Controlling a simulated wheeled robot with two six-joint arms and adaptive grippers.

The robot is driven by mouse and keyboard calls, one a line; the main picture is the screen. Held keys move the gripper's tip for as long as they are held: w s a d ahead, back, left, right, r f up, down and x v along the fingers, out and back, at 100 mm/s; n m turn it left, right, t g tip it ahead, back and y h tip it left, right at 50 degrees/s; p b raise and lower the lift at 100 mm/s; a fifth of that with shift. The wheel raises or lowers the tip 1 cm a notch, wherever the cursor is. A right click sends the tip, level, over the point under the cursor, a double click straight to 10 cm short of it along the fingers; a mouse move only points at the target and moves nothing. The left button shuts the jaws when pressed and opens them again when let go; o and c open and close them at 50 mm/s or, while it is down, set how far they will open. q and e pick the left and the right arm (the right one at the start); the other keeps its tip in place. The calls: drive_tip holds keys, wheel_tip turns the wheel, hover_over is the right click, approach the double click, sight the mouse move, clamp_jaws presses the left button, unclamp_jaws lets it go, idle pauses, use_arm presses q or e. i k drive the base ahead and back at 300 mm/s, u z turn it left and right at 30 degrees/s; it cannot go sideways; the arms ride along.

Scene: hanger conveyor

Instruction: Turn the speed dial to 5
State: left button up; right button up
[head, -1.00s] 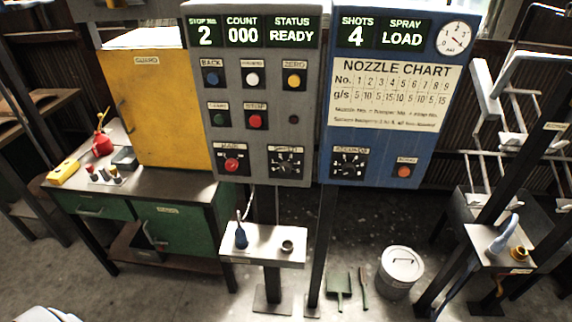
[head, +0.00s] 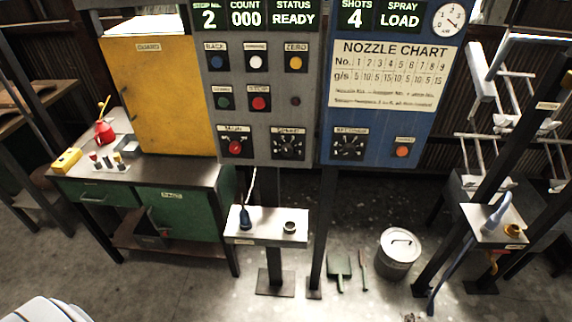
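The speed dial (head: 288,146) is a black rotary knob with a ring of pale marks, low on the grey control panel (head: 265,78). Its label above is blurred, and I cannot read its setting. A red main knob (head: 235,148) is to its left. A similar black dial (head: 349,146) is on the blue panel to its right. Neither gripper is in view. A white rounded part, perhaps mine, shows at the bottom left corner.
A yellow guard cabinet (head: 160,95) and green workbench (head: 175,213) are at left. A lidded bin (head: 398,254) stands on the floor at right.

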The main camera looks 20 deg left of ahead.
sight(287, 148)
drive_tip(key=k, duration=0.3)
drive_tip(key=z, duration=1.15)
drive_tip(key=i, duration=0.8)
drive_tip(key=u, duration=1.95)
